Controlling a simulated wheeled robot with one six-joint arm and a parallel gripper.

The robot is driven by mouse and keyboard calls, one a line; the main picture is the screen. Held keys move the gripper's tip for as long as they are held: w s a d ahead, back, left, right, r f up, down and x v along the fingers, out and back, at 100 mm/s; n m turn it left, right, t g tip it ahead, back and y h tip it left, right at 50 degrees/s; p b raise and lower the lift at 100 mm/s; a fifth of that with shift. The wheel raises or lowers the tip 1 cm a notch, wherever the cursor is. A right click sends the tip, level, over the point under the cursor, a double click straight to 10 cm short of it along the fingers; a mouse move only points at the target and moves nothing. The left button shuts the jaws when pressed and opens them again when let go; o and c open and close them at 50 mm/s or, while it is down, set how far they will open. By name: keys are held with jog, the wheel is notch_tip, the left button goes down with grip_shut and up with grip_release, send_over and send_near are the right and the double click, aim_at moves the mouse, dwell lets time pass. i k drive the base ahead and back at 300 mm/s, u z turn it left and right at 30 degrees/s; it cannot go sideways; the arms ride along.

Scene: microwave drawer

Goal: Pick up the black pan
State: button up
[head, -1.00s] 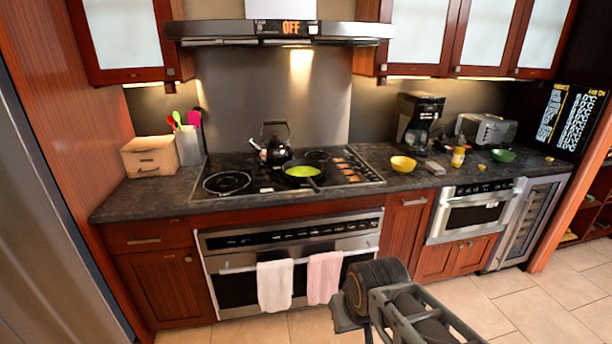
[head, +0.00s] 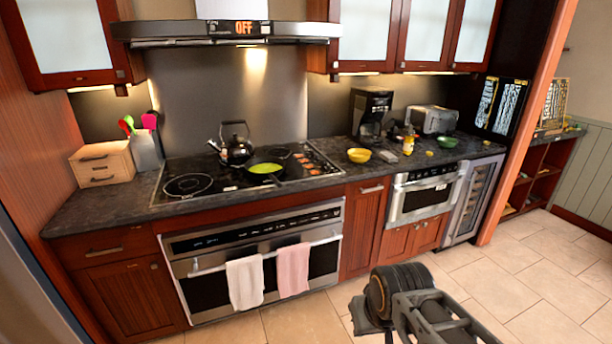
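The black pan (head: 252,178) sits on the cooktop, right of centre, with a yellow-green inside surface or contents (head: 265,168). Its handle seems to point toward the front; the handle is hard to make out at this size. A black kettle stands close behind it to the left. Part of my arm shows at the bottom, well in front of the counter and away from the pan. My gripper's fingers are not visible.
The kettle (head: 236,148) is beside the pan. A yellow bowl (head: 359,155), a coffee maker (head: 371,112) and a green bowl (head: 447,142) stand to the right. A wooden box (head: 103,163) is at left. Towels (head: 293,269) hang on the oven. The tiled floor (head: 545,262) at right is clear.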

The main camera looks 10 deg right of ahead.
aim_at(263, 167)
jog(key=z, duration=1.1)
jog(key=i, duration=0.2)
jog(key=u, duration=0.9)
jog(key=i, duration=1.5)
jog(key=u, duration=1.65)
jog(key=i, duration=0.8)
jog(key=u, duration=0.85)
